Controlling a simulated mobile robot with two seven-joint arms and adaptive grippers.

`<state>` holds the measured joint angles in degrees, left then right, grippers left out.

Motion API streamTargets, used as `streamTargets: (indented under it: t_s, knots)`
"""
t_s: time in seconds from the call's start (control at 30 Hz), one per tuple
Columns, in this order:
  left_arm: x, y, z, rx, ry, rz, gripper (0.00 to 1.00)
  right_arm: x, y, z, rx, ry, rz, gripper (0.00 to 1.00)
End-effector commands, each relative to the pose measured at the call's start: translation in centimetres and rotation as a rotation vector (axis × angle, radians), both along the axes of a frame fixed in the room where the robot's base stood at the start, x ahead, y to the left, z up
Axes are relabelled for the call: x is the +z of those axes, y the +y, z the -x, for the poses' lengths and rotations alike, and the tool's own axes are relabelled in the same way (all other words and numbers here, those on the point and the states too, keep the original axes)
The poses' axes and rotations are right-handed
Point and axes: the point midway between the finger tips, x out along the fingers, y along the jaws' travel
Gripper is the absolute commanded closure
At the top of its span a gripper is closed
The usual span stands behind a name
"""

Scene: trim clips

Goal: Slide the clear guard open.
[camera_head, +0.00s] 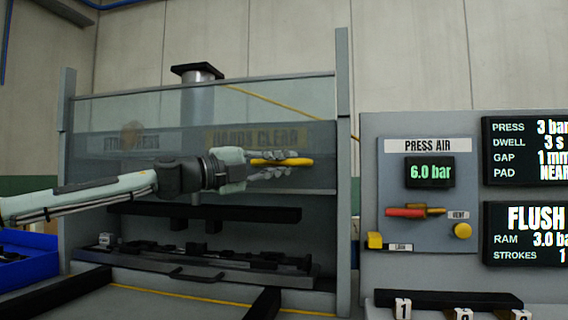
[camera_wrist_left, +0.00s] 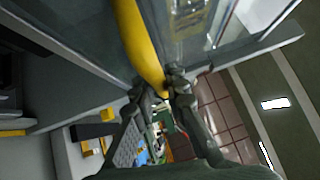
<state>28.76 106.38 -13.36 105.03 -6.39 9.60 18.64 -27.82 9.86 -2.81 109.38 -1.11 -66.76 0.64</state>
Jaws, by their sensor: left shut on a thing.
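The clear guard (camera_head: 110,165) is a see-through panel across the front of the press, between two grey posts. Its lower edge is above the press bed (camera_head: 240,268), with an open gap below it. A yellow handle bar (camera_head: 303,162) is on the guard's front, and it also shows in the left wrist view (camera_wrist_left: 140,45). My left gripper (camera_head: 285,163) is shut on the yellow handle, with its fingers on either side of it. The fingers also show close to the handle in the left wrist view (camera_wrist_left: 165,92). My right gripper is not in view.
A grey control panel (camera_head: 370,150) with a press air display (camera_head: 430,172) and a red-handled valve (camera_head: 405,212) stands at right. Numbered blocks (camera_head: 462,313) sit below it. A blue bin (camera_head: 30,262) is at lower left. A post (camera_head: 343,230) stands close right of my left gripper.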

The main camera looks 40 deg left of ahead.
Motion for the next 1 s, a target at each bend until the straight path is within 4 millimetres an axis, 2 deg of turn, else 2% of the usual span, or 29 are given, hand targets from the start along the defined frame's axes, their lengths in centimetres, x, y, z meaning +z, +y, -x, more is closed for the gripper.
streamTargets:
  t_s: [0.13,0.17,0.33,0.73,1.0]
  knots:
    - [0.0,0.1,0.0,0.002,-0.001,0.001,1.0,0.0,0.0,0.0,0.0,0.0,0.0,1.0]
    - [0.0,0.1,0.0,0.002,-0.001,0.001,0.86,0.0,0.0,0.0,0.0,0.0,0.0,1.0]
    - [0.0,0.0,0.0,0.001,0.0,0.0,0.66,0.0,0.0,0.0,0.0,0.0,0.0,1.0]
    - [0.1,0.1,0.3,0.0,-0.002,-0.002,0.66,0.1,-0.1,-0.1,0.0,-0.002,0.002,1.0]
    - [0.0,0.8,2.3,0.001,-0.006,-0.003,0.66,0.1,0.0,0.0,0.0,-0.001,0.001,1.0]
